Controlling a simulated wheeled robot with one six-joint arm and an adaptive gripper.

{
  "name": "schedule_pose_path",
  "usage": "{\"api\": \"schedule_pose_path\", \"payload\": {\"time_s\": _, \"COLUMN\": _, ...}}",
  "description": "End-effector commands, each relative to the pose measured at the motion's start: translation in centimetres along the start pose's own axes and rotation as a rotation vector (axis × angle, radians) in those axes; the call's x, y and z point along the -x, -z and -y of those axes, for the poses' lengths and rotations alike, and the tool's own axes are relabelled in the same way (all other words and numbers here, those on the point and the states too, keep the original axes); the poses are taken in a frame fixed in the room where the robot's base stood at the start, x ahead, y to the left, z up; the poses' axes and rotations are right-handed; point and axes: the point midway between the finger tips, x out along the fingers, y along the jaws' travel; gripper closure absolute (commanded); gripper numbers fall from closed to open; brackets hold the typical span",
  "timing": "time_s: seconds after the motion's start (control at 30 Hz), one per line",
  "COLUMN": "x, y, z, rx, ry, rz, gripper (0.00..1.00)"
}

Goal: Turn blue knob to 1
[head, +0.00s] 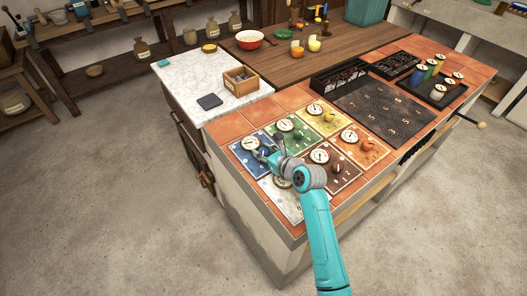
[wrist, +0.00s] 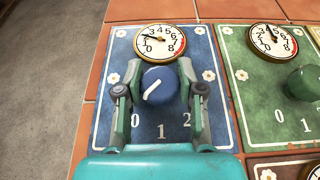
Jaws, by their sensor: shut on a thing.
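The blue knob (wrist: 162,84) is on the blue panel (wrist: 210,130), below a round dial (wrist: 158,43). Its white pointer line slants to the lower left, toward the printed 0. The marks 0, 1 and 2 run along the panel below the knob. My gripper (wrist: 160,93) is shut on the knob, with one finger on its left and one on its right. In the head view my gripper (head: 262,155) is over the blue panel (head: 238,146) and hides most of the knob.
A green panel (head: 284,137) with its own knob is right of the blue one. Yellow, orange, brown and pale panels are close by on the tiled counter. A dark hob plate (head: 385,112) lies farther right. A marble slab (head: 230,70) adjoins at the back left.

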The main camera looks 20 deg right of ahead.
Motion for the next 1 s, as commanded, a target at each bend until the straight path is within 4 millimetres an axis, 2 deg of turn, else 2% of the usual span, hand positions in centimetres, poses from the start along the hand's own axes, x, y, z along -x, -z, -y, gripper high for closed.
{"api": "schedule_pose_path", "payload": {"time_s": 0.27, "x": -0.01, "y": -0.06, "z": 0.18, "rx": 0.033, "ry": -0.086, "rz": 0.001, "gripper": 0.97}}
{"api": "schedule_pose_path", "payload": {"time_s": 1.0, "x": -0.04, "y": -0.09, "z": 0.09, "rx": 0.251, "ry": -0.607, "rz": 0.001, "gripper": 0.97}}
